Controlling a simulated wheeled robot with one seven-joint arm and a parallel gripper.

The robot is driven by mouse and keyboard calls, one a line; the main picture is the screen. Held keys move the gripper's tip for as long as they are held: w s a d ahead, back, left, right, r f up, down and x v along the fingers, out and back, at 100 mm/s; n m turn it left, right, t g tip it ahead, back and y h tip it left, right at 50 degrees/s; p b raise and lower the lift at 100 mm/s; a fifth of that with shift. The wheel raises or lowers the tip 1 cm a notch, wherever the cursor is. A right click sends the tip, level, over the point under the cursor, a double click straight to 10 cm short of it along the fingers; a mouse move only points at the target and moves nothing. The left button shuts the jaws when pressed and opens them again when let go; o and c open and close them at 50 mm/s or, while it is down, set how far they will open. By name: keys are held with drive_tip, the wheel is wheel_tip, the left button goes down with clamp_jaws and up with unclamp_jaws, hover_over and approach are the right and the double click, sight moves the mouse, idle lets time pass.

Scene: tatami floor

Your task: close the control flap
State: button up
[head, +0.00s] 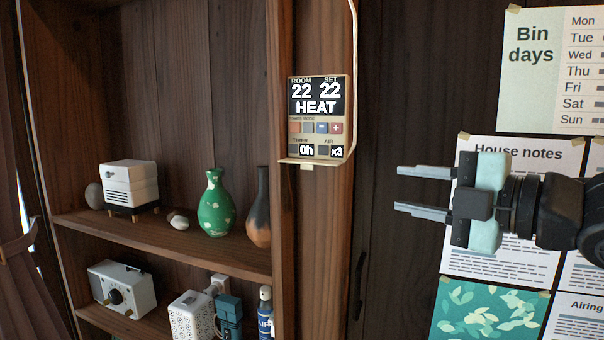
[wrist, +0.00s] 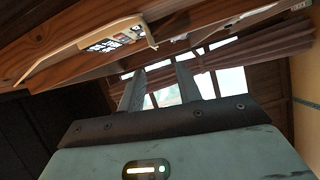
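The beige control panel (head: 293,118) is on the wooden post in the head view, with a display reading 22, 22 and HEAT. Its row of small buttons and the lower readouts are uncovered. The control flap (head: 300,162) hangs open at the panel's lower edge, sticking out like a narrow ledge with a small tab below. The wrist view shows the panel (wrist: 105,42) edge-on at upper left, with the flap (wrist: 151,36) at its right end. My gripper (head: 398,188) is to the right of the panel and slightly lower, fingers apart, empty and touching nothing.
A shelf (head: 150,238) at left holds a green vase (head: 215,205), a dark vase (head: 259,210) and a white device (head: 130,185). A pale cable (head: 355,60) runs up from the panel. Pinned papers (head: 520,150) cover the wall behind my arm.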

drive_tip(key=s+r+n, duration=0.1)
drive_tip(key=p, duration=0.8)
approach(310, 166)
drive_tip(key=shift+y, duration=0.4)
drive_tip(key=x, duration=0.8)
drive_tip(key=shift+w+f, duration=0.2)
drive_tip(key=shift+f, duration=0.1)
clamp_jaws()
